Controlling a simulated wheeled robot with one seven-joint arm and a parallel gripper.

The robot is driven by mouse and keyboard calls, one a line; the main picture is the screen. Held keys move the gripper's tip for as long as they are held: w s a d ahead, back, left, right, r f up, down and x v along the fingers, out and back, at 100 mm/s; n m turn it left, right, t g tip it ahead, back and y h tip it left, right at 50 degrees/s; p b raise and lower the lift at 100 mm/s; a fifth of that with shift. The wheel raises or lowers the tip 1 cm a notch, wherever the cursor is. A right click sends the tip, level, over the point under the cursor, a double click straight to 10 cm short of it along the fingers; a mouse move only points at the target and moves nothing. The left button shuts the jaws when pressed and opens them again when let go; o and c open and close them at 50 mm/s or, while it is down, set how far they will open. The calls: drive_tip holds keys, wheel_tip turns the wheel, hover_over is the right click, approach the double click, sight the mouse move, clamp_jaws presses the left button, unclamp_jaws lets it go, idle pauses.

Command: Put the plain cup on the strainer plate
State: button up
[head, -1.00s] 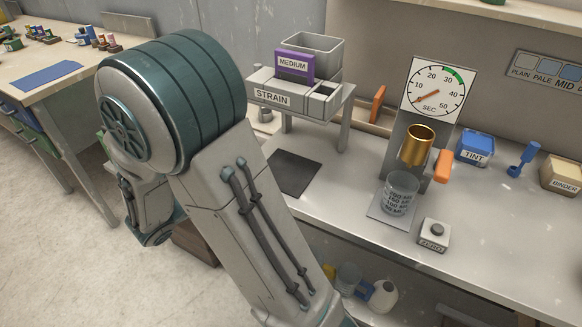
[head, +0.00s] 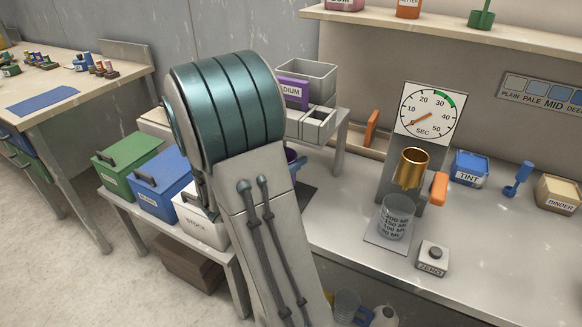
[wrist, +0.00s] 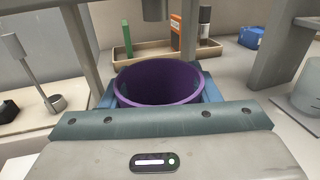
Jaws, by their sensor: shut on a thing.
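My gripper (wrist: 158,92) is shut on a purple cup (wrist: 160,72), with a blue finger at each side. The cup looks upright and its open top faces the camera; no marking shows on it. In the head view a small part of the cup (head: 293,160) shows beside my arm, near the strain stand (head: 333,128). A dark plate (head: 306,192) lies on the bench there, mostly hidden by my arm. In the wrist view a grey spout (wrist: 155,9) hangs just beyond and above the cup. Whether the cup touches the plate is hidden.
Stand legs (wrist: 80,48) rise on both sides of the cup. A tray (wrist: 140,50) with small items lies behind. To the right in the head view are a marked clear beaker (head: 394,218), a gold cup (head: 411,167) and a zero button (head: 432,257).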

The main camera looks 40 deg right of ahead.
drive_tip(key=f, duration=0.1)
drive_tip(key=d+f, duration=0.1)
drive_tip(key=f, duration=0.1)
drive_tip(key=shift+d+b, duration=0.15)
drive_tip(key=shift+b, duration=0.25)
drive_tip(key=shift+f, duration=0.25)
drive_tip(key=shift+f, duration=0.15)
drive_tip(key=o, duration=1)
drive_tip(key=shift+o, duration=0.2)
